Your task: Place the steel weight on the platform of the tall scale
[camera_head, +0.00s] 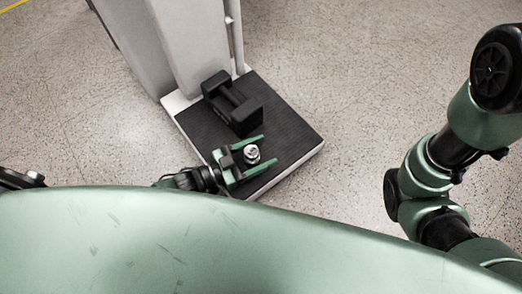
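The small shiny steel weight (252,153) is over the front part of the tall scale's black platform (292,131). It appears to stand upright on the platform, though its underside is hidden. My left gripper (269,149) comes in from the left, low over the platform. Its two green fingers lie on either side of the weight, with small gaps visible, so it looks open around it. My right arm shows at the right edge, but its gripper is out of view.
The speckled floor (370,80) right of the scale is clear.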

